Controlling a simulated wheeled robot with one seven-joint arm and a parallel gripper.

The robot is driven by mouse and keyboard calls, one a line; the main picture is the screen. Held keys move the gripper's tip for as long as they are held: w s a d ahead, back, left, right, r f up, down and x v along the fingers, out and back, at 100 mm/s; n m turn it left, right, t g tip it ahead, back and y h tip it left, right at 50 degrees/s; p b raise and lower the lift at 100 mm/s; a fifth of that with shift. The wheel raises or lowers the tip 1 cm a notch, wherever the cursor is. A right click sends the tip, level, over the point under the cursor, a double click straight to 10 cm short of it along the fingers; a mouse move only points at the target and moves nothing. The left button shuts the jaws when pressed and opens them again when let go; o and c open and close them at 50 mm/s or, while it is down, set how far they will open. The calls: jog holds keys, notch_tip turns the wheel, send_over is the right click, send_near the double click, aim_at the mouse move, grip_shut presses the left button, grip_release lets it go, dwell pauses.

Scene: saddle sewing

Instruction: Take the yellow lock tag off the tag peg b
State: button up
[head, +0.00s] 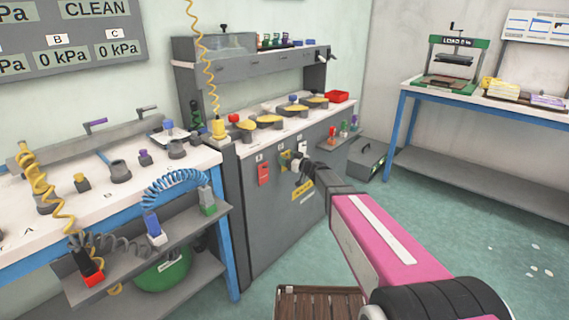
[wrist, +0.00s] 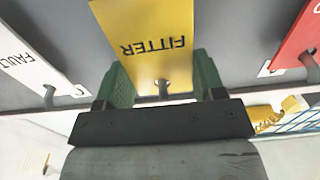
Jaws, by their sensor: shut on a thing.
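The yellow lock tag (wrist: 143,30), marked FITTER, fills the upper middle of the wrist view, which shows it upside down. My gripper (wrist: 161,78) has its green fingers on either side of the tag's holed end and is shut on it. A grey peg (wrist: 163,86) shows at the tag's hole, so the tag still appears to be on it; the picture does not show how far along. In the head view, my gripper (head: 298,162) is at the grey cabinet front, with the yellow tag (head: 285,160) partly hidden beside it.
A red tag (head: 263,173) hangs just left of my gripper in the head view; it also shows in the wrist view (wrist: 302,35). A white tag (wrist: 35,50) hangs on the other side.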

jog(key=shift+s+d+r, duration=0.1)
jog(key=shift+s+d, duration=0.05)
jog(key=shift+s, duration=0.05)
jog(key=shift+s+d, duration=0.1)
jog(key=shift+d, duration=0.05)
jog(key=shift+s+d+r, duration=0.15)
jog(key=shift+s+d, duration=0.3)
jog(key=shift+d, duration=0.15)
jog(key=shift+s+d, duration=0.1)
dwell(0.4)
jog(key=v, duration=0.6)
jog(key=shift+r, duration=0.15)
dwell(0.8)
